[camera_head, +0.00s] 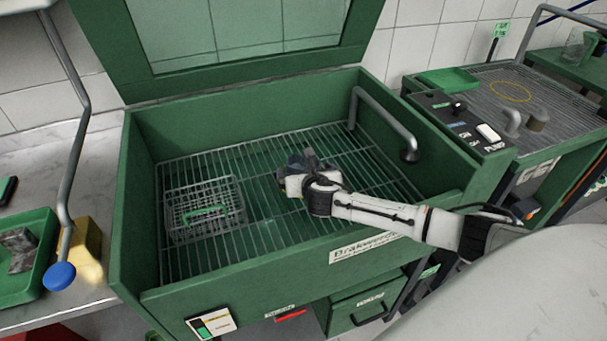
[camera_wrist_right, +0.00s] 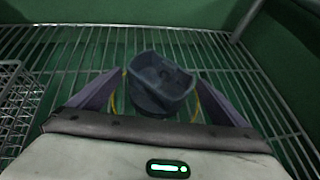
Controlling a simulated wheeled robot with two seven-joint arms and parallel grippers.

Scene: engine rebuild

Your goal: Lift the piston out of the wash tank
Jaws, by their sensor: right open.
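The green wash tank (camera_head: 215,285) stands open with a wire rack inside. The piston (camera_wrist_right: 158,83) is dark grey and cup-like in the right wrist view, over the rack's bars. My right gripper (camera_wrist_right: 157,100) is open, with one finger on each side of the piston. No clear contact shows between fingers and piston. In the head view my right arm reaches into the tank from the right, and the right gripper (camera_head: 308,166) partly hides the piston there. My left gripper is not in view.
A wire basket (camera_head: 203,208) with a green handle sits on the rack at left. A bent grey pipe (camera_head: 384,117) rises at the tank's back right corner. The tank walls surround the arm. A green tray (camera_head: 45,240) lies on the left counter.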

